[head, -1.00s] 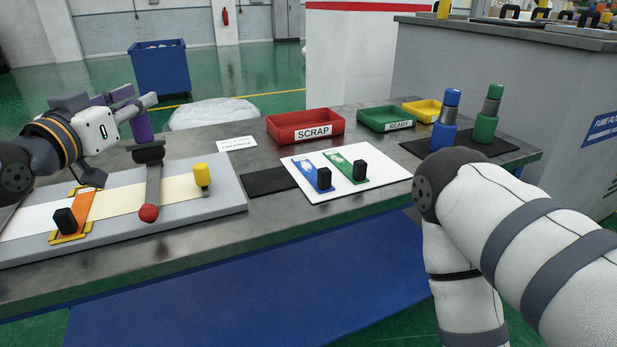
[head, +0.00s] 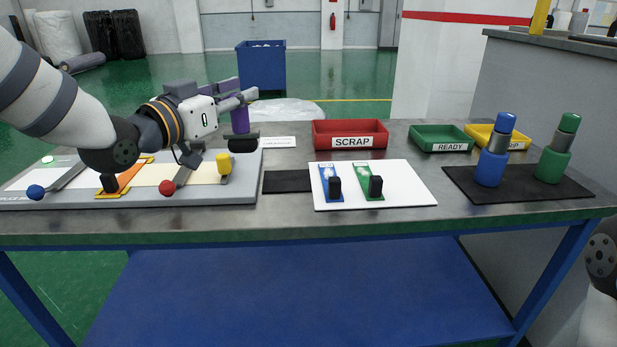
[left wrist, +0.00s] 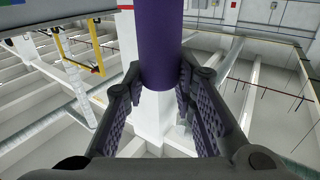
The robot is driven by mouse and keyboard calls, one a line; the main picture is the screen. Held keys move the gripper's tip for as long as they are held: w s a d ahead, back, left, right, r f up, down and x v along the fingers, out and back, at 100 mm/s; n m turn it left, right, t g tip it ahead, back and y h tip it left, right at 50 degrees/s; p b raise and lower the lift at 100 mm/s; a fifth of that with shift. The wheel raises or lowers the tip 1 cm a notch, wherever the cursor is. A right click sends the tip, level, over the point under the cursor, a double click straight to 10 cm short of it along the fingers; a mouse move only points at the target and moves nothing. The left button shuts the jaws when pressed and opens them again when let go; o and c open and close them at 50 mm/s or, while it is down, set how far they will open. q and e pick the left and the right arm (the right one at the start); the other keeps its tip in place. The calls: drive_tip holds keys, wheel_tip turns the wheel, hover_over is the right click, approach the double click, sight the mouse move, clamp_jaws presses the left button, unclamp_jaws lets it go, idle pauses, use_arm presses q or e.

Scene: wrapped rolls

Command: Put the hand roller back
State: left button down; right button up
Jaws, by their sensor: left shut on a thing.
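The hand roller has a purple handle (head: 240,121) and a dark roller end (head: 243,144). My left gripper (head: 248,97) is shut on the handle. The handle also shows in the left wrist view (left wrist: 160,45), upright between the two ridged fingers. In the head view the roller end appears over the back right corner of the grey board (head: 225,192); I cannot tell whether it touches anything. A bare black mat (head: 287,182) lies just right of the board. My right gripper is out of view.
A white plate (head: 400,175) holds blue and green strips with black blocks. Behind stand the red SCRAP tray (head: 350,134), green READY tray (head: 440,138) and a yellow tray (head: 480,135). Blue (head: 492,165) and green (head: 553,165) bottles stand on a dark mat at right.

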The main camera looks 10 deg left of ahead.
use_arm(q)
drive_tip(key=w+d+f+b, duration=0.2)
drive_tip(key=w+d+f, duration=0.2)
drive_tip(key=w+f, duration=0.9)
drive_tip(key=shift+d+b, duration=0.15)
drive_tip(key=shift+b, duration=0.2)
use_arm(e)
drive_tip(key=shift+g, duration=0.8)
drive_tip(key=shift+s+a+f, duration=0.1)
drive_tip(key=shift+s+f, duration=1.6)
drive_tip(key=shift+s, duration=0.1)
use_arm(q)
drive_tip(key=c, duration=1.3)
unclamp_jaws()
drive_tip(key=shift+f, duration=0.15)
